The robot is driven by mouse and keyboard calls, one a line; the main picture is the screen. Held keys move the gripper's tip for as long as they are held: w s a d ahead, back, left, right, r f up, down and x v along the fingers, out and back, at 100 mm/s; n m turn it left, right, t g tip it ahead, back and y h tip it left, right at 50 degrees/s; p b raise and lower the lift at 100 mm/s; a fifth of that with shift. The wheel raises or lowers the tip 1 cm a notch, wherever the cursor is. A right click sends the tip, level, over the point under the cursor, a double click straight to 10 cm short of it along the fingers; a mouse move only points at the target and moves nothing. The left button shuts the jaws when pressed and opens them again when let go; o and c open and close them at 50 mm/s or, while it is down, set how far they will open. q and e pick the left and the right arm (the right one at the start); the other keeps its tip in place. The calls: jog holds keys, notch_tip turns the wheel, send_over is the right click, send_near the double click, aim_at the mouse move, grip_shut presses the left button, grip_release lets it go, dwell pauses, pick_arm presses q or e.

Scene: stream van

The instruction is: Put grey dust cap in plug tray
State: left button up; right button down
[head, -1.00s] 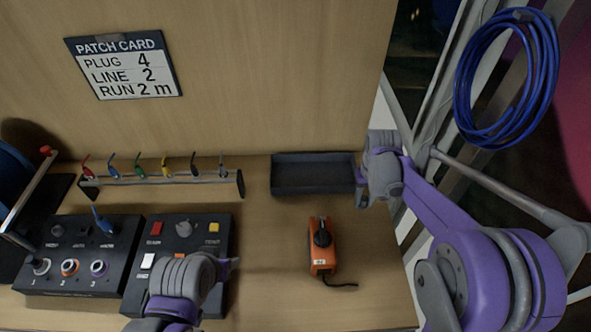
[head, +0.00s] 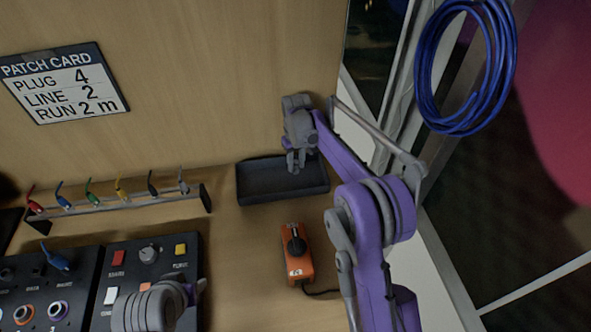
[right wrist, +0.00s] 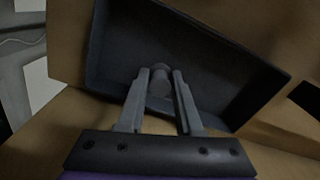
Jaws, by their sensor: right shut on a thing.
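The plug tray (head: 263,196) is a dark, shallow rectangular box on the wooden counter against the back panel. It fills much of the right wrist view (right wrist: 225,45). My right gripper (head: 296,163) is over the tray, pointing down. In the right wrist view my right gripper (right wrist: 160,78) is shut on the grey dust cap (right wrist: 160,80), a small round grey piece between the fingertips, with the tray floor behind it. I cannot tell whether the cap touches the tray. My left gripper (head: 198,290) is low over the control panel; its finger opening is unclear.
An orange device (head: 297,254) with a black knob and cable lies in front of the tray. A rack (head: 120,205) with several coloured plugs stands to the left. The black control panel (head: 150,258) is front left. A blue cable coil (head: 425,60) hangs at right.

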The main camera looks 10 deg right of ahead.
aim_at(296, 169)
jog(key=shift+f, duration=1.5)
jog(key=shift+f, duration=0.1)
jog(key=shift+f, duration=0.15)
jog(key=c, duration=0.6)
grip_release()
